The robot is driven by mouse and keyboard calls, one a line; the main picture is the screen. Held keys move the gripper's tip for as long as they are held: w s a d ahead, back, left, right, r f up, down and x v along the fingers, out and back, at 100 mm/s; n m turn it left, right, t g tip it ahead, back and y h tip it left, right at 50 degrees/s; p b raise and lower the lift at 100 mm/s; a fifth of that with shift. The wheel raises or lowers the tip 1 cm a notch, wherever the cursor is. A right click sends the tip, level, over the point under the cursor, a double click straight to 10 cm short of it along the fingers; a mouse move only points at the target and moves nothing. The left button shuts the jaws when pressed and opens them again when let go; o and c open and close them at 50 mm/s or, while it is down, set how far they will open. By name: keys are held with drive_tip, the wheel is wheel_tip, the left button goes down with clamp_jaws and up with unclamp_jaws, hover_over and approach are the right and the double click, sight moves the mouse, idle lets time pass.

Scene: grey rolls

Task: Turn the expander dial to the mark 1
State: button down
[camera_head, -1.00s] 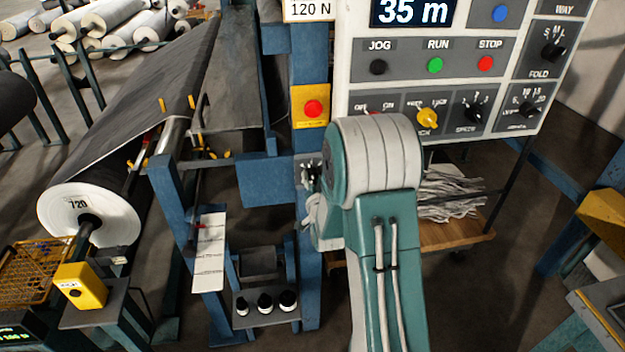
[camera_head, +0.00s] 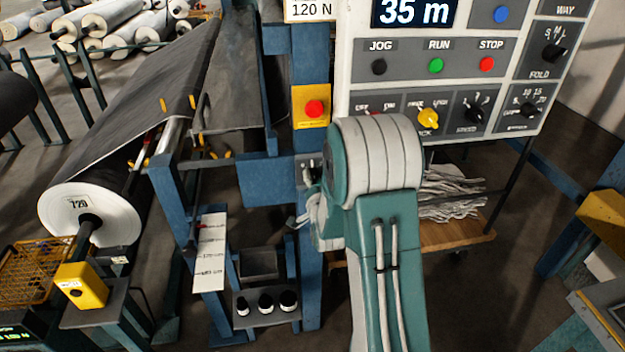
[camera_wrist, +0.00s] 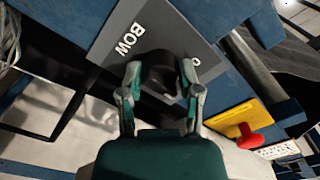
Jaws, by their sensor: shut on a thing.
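A black dial knob (camera_wrist: 158,75) sits on a grey plate marked BOW (camera_wrist: 125,40) in the wrist view. One more mark shows near the plate's right side, too small to read surely. My gripper (camera_wrist: 160,88) is shut on the knob, one finger on each side. The knob's pointer and most of its scale are hidden or too dark to read. In the head view the small plate (camera_head: 308,162) shows on the blue post, and my gripper (camera_head: 301,220) is partly hidden behind my own arm.
A yellow box with a red button (camera_wrist: 250,138) is near the plate in the wrist view. The control panel (camera_head: 425,95) stands above my arm in the head view. A white paper strip (camera_head: 211,250) and a shelf with black knobs (camera_head: 265,302) are lower left.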

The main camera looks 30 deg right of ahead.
drive_tip(key=shift+c, duration=1.4)
unclamp_jaws()
drive_tip(key=shift+w+d, duration=0.1)
drive_tip(key=v, duration=1.2)
drive_tip(key=s+a+r+n+g+y, duration=0.3)
drive_tip(key=s+a+r+n+g, duration=0.1)
drive_tip(key=a+r+n+g, duration=0.3)
drive_tip(key=s+a+r+n+g+y, duration=0.1)
drive_tip(key=s+a+r+n+g, duration=0.1)
drive_tip(key=s, duration=0.7)
drive_tip(key=s+a+r+n+g+y, duration=0.1)
drive_tip(key=s+a+r+n+g, duration=0.1)
drive_tip(key=s, duration=0.7)
drive_tip(key=shift+a+r+n+g, duration=0.4)
drive_tip(key=shift+a+r+n, duration=0.2)
drive_tip(key=shift+a+r, duration=0.5)
